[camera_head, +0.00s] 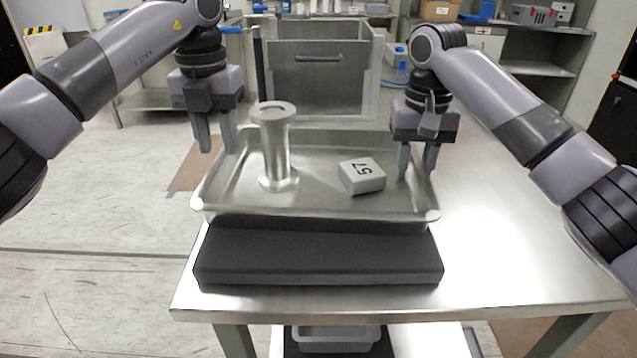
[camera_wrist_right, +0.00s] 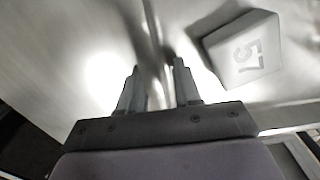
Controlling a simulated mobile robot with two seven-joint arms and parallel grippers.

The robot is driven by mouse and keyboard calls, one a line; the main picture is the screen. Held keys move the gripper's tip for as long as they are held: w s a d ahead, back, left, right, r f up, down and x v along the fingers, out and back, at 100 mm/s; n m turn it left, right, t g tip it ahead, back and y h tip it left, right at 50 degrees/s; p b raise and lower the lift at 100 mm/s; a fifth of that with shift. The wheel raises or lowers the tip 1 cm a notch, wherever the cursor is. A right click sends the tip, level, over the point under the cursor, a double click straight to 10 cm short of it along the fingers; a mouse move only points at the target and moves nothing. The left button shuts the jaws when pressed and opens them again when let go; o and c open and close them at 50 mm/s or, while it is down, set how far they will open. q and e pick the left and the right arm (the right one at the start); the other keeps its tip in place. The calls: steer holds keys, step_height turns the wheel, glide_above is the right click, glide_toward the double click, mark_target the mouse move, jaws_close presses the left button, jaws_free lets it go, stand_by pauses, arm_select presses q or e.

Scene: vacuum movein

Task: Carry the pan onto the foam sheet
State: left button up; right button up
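The pan (camera_head: 325,207) is a shallow metal tray. Its front part overlaps the black foam sheet (camera_head: 318,262) at the table's near edge; I cannot tell whether it rests on it. My left gripper (camera_head: 216,150) is open at the pan's left rim. My right gripper (camera_head: 416,176) is open with its fingers on either side of the right rim. In the right wrist view the rim runs between the fingers (camera_wrist_right: 155,80), with gaps visible; the block (camera_wrist_right: 242,50) shows too.
A large metal bin (camera_head: 318,75) with a handle stands behind the pan. The metal table (camera_head: 510,270) is clear to the right. A lower shelf holds a grey container (camera_head: 333,338). Shelves and benches are farther back.

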arm_select(q)
step_height(320, 180, up, 7)
steer(key=shift+f, duration=0.15)
arm_select(e)
step_height(320, 180, up, 12)
stand_by(0.6)
